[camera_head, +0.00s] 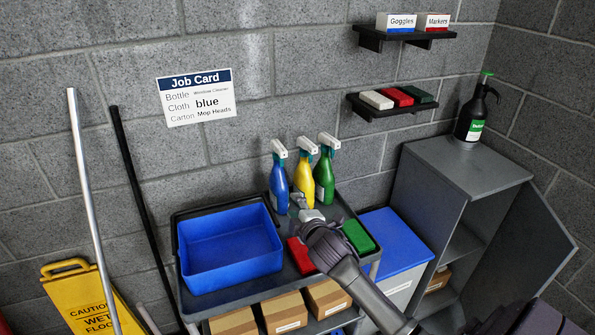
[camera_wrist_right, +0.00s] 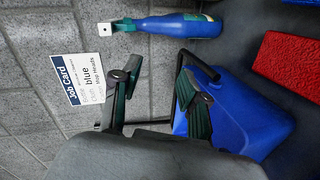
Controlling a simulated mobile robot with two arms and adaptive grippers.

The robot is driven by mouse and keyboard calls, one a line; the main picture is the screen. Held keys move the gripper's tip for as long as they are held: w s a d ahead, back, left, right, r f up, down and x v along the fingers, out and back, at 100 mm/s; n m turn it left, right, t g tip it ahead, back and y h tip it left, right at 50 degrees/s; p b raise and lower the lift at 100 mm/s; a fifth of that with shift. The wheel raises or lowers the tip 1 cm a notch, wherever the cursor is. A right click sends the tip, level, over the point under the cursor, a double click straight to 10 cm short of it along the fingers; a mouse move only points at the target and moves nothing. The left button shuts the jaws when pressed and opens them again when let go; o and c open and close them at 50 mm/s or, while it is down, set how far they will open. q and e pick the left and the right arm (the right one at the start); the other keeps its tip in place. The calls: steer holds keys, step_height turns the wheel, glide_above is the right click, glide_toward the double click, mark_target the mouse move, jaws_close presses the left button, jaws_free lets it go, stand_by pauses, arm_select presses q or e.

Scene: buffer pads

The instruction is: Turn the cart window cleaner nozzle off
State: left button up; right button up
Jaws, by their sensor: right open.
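Three spray bottles stand upright at the back of the cart (camera_head: 190,312): a blue one (camera_head: 279,185), a yellow one (camera_head: 304,185) and a green one (camera_head: 325,180). Each has a white nozzle head; I cannot read which is window cleaner. My right gripper (camera_head: 303,205) is open and empty, in front of the bottles in the head view. In the right wrist view, the blue bottle (camera_wrist_right: 180,26) with its teal trigger and white nozzle tip (camera_wrist_right: 104,30) appears sideways, beyond and apart from the open fingers (camera_wrist_right: 160,80). My left gripper is not in view.
The cart holds a blue bin (camera_head: 230,250), a red pad (camera_head: 300,256) and a green pad (camera_head: 358,237). A blue-lidded box (camera_head: 397,240) and an open grey cabinet (camera_head: 465,165) stand right. Poles and a yellow sign (camera_head: 80,300) stand left. A job card (camera_head: 196,97) hangs on the wall.

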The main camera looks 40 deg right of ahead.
mark_target(284, 155)
steer(key=w+d+r+n+t+b, duration=0.1)
steer(key=w+d+r, duration=0.1)
steer(key=w, duration=0.2)
steer(key=w+d+r+n+b, duration=0.1)
steer(key=w+r, duration=0.1)
steer(key=w, duration=0.2)
steer(key=w+d+r+n+t+b, duration=0.1)
steer(key=w+d+r, duration=0.1)
steer(key=w, duration=0.2)
steer(key=shift+w+d+r+t+b, duration=0.2)
steer(key=shift+w+d+t+b, duration=0.1)
steer(key=shift+w+d+b, duration=0.05)
steer(key=shift+w+d, duration=0.15)
steer(key=shift+w, duration=0.55)
steer(key=shift+r, duration=0.1)
steer(key=shift+c, duration=0.2)
